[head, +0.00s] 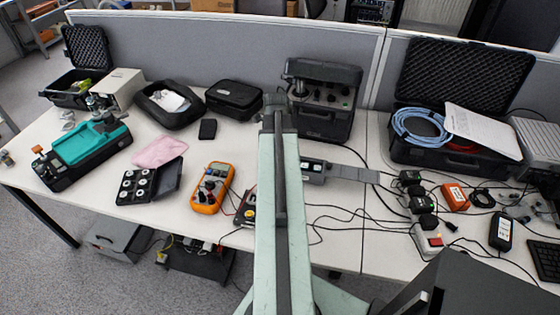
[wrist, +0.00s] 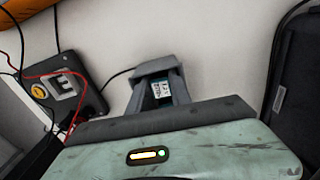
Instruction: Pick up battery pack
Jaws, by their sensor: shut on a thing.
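My gripper (wrist: 156,84) shows in the wrist view, its grey fingers closed around a small dark piece with a white and blue label. This piece looks like the battery pack (wrist: 161,90), though the fingers hide most of it. The white table top shows beyond the fingers. I cannot tell whether the piece touches the table. In the head view my arm reaches over the middle of the table and hides the fingers and the held piece.
An orange multimeter (head: 212,187) and a small dark device with red leads (wrist: 65,95) are to the left. A dark instrument case (head: 326,100) stands at the back, near my arm's end. Black cables cross the table at right. An open case (head: 455,158) holds blue hose.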

